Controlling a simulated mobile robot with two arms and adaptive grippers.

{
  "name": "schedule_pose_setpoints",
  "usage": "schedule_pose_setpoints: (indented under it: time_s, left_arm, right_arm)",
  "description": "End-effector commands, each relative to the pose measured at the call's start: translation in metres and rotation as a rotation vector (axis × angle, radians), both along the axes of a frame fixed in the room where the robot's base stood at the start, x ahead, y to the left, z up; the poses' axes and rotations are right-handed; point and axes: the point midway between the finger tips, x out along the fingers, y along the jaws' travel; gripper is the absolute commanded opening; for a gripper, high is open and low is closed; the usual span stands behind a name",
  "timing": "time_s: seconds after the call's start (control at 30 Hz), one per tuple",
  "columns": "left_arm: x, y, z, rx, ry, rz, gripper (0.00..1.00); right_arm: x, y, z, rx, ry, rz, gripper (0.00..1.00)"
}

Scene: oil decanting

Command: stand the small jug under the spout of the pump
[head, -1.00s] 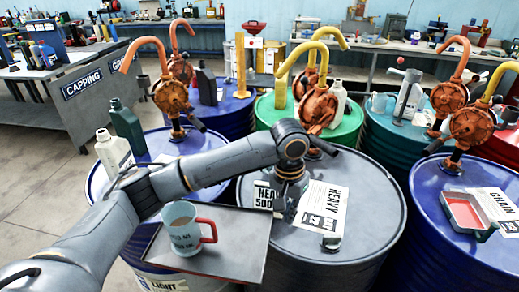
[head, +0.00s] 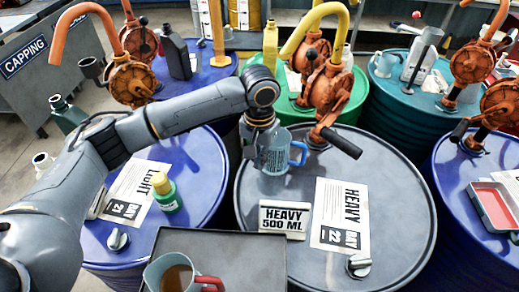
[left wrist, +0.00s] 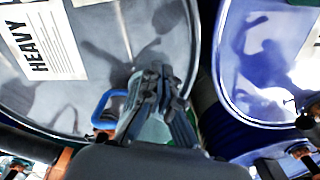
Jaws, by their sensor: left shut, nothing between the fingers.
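A small blue-grey jug (head: 276,157) with a blue handle is at the back left of the grey drum's top (head: 395,185). The pump (head: 331,92) on this drum has a rust-orange body. Its yellow spout (head: 322,9) arches left, and its mouth is above the jug in the picture; I cannot tell if it is straight overhead. My left gripper (head: 257,150) is shut and empty, close against the jug's left side, hiding part of it. In the left wrist view the shut fingers (left wrist: 155,85) overlap the jug (left wrist: 152,130); its blue handle shows left. My right gripper is not in view.
A tray (head: 225,248) in front holds a red-handled mug (head: 172,275) of brown liquid. A HEAVY 500 ML card (head: 283,218) and a paper sheet (head: 340,215) are on the grey drum. The pump's black handle (head: 341,143) juts right. Blue drums flank both sides.

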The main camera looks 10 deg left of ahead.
Motion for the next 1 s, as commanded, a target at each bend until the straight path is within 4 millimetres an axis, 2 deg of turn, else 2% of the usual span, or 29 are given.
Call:
schedule_pose_setpoints:
  time_s: [0.17, 0.3, 0.43, 0.6, 1.0]
  left_arm:
    - [-0.001, 0.001, -0.039, 0.002, 0.004, 0.003, 0.0]
    - [-0.001, 0.001, -0.07, 0.003, 0.003, 0.002, 0.0]
    - [0.02, -0.005, -0.065, 0.001, -0.002, 0.003, 0.0]
    - [0.033, -0.009, -0.066, 0.001, 0.0, 0.002, 0.0]
    - [0.039, -0.01, -0.067, 0.0, -0.001, 0.001, 0.0]
  right_arm:
    - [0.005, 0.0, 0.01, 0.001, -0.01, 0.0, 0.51]
    - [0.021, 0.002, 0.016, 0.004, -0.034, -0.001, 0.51]
    - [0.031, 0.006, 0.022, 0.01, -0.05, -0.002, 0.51]
    - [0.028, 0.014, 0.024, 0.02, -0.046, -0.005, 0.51]
    - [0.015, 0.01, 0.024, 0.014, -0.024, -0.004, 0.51]
